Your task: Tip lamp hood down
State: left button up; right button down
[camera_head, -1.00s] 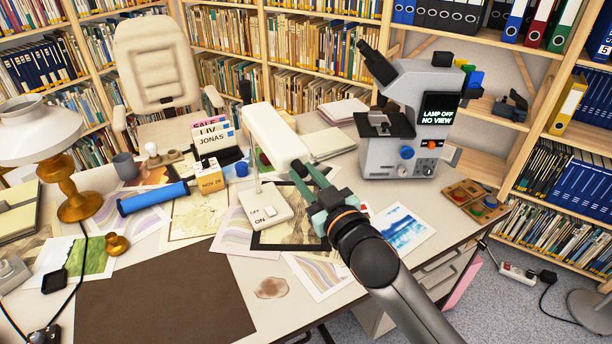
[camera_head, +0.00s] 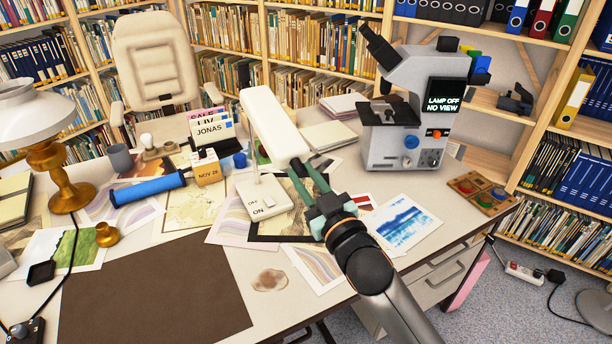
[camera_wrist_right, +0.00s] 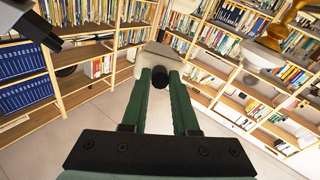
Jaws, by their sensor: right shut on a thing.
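The desk lamp has a long white hood (camera_head: 268,120) on a thin stem above a white base (camera_head: 262,198) with a switch marked ON. The hood slopes, its near end lower than its far end. My right gripper (camera_head: 308,174) is shut at the hood's near end, its green fingers reaching in from the lower right. In the right wrist view the fingers (camera_wrist_right: 160,78) close around a dark round part at the end of the pale hood (camera_wrist_right: 158,55). The exact contact is partly hidden. My left gripper is not in view.
A microscope (camera_head: 410,115) with a "LAMP OFF NO VIEW" screen stands right of the lamp. Prints, including a blue one (camera_head: 403,222), lie around the base. A brown mat (camera_head: 150,295) is clear.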

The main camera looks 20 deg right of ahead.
jog(key=shift+f, duration=0.35)
jog(key=c, duration=0.7)
grip_release()
jog(key=shift+r, duration=0.1)
pick_arm(q)
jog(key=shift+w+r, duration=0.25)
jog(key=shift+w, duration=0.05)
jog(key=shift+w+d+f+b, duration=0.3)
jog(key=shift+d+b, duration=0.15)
jog(key=shift+b, duration=0.15)
pick_arm(e)
jog(key=shift+s+d+f, duration=0.2)
jog(key=shift+s+d, duration=0.1)
jog(key=shift+s, duration=1.75)
jog(key=shift+s+d+f, duration=0.2)
jog(key=shift+s+d, duration=0.1)
jog(key=shift+s, duration=1.75)
jog(key=shift+s+d+f, duration=0.2)
jog(key=shift+s+d, duration=0.1)
jog(key=shift+s, duration=1.75)
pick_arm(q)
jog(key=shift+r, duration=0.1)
